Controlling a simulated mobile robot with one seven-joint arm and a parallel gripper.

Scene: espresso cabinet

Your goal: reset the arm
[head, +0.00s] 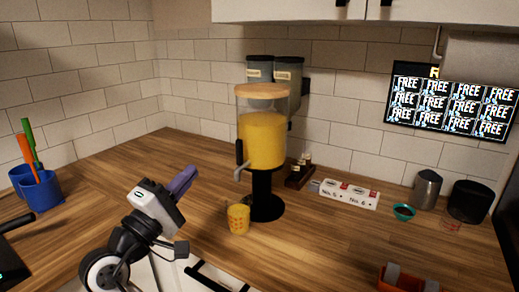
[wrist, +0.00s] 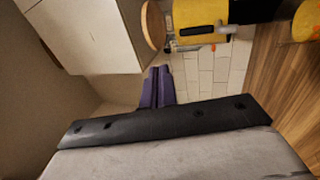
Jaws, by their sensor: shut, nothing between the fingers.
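My gripper (head: 183,180) is in the head view at the lower left, held above the front part of the wooden counter. Its purple fingers are together and empty, pointing up and to the right. The fingers also show in the wrist view (wrist: 157,87), close together with nothing between them. The gripper is apart from the drink dispenser (head: 262,142), which stands to its right with yellow liquid and a wooden lid. The dispenser shows sideways at the top of the wrist view (wrist: 200,14).
A yellow cup (head: 238,219) stands before the dispenser. A blue holder (head: 40,192) with utensils is at the left. A white-and-red box (head: 345,195), teal bowl (head: 404,212), metal pitcher (head: 427,189) and black container (head: 468,201) are at the right. Upper cabinets (head: 300,10) overhang the counter.

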